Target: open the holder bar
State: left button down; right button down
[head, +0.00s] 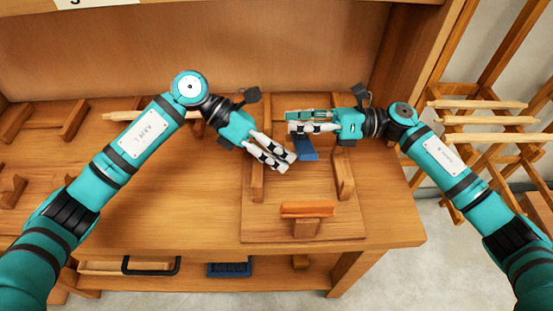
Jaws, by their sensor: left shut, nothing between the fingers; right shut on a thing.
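A wooden holder (343,178) with a raised rail on each side stands at the right of the bench. A small blue piece (307,150), perhaps part of the holder bar, shows below the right gripper's fingers. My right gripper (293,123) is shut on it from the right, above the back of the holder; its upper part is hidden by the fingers. My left gripper (285,163) is shut and empty, with its fingertips over the holder, just left of and in front of the blue piece. I cannot clearly make out the whole bar.
An orange-topped wooden block (307,209) stands at the holder's front. A pale pointed stick (122,117) lies behind my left arm. A wooden rack (485,120) stands at the right. The bench's (160,205) left-middle top is clear. A lower shelf holds a blue tray (229,269).

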jog(key=shift+w+d, duration=0.3)
jog(key=shift+d, duration=0.1)
pick_arm(q)
jog(key=shift+w+r, duration=0.4)
jog(key=shift+r, duration=0.25)
pick_arm(e)
jog(key=c, duration=1.6)
grip_release()
jog(key=shift+c, duration=0.2)
jog(key=o, duration=0.6)
jog(key=shift+s+d, duration=0.1)
jog(key=shift+d, duration=0.3)
pick_arm(q)
jog(key=shift+d, duration=0.45)
pick_arm(e)
jog(key=shift+a, duration=0.15)
